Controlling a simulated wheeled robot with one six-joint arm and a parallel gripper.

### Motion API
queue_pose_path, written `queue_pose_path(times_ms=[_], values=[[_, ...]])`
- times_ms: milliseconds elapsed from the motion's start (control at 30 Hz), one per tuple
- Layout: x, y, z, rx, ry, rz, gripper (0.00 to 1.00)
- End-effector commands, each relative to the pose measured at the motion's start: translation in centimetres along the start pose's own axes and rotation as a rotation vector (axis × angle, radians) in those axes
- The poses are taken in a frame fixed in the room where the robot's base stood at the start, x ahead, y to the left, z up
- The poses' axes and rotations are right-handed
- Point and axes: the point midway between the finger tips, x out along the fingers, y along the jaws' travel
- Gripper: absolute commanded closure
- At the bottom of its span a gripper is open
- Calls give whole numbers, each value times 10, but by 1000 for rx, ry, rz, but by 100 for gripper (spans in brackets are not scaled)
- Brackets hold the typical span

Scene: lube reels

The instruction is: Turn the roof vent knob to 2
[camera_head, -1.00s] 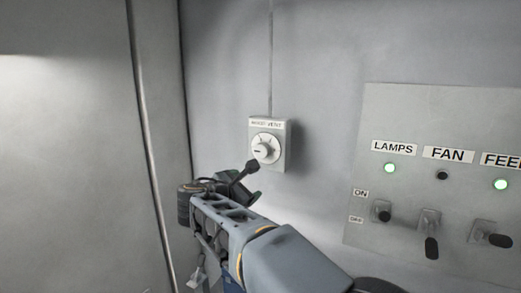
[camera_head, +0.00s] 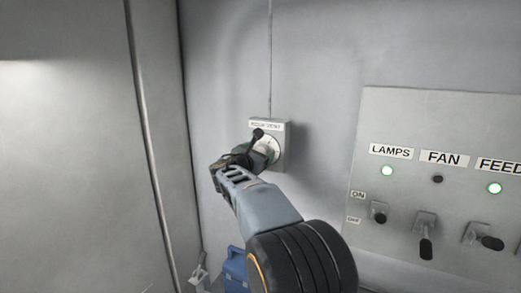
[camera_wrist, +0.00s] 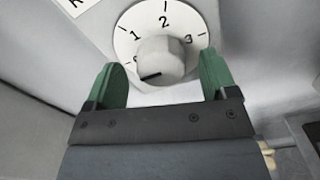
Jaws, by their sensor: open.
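The roof vent knob (camera_wrist: 160,52) is a white round knob on a white dial marked 1, 2 and 3. A dark pointer line on it points to the lower left, below the 1, where another mark is mostly hidden. In the head view its box (camera_head: 282,160) is on the grey wall, and my gripper (camera_head: 262,148) covers much of the dial. In the wrist view my gripper (camera_wrist: 163,64) is open, with one green finger on each side of the knob. There appears to be a gap on both sides.
A switch panel (camera_head: 430,120) with LAMPS, FAN and FEED labels is on the wall to the right. Its LAMPS and FEED lights are green and the FAN light is dark. A blue object (camera_head: 235,268) is low behind my arm. A vertical pipe (camera_head: 150,150) runs along the left.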

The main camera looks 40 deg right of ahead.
Motion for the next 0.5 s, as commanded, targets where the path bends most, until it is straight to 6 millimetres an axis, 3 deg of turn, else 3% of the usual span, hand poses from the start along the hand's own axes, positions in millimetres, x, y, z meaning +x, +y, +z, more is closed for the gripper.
queue_pose_path(times_ms=[200, 500], values=[[16, 0, 0, 1, 1, -1, 21], [18, 0, 0, 1, 1, 0, 21]])
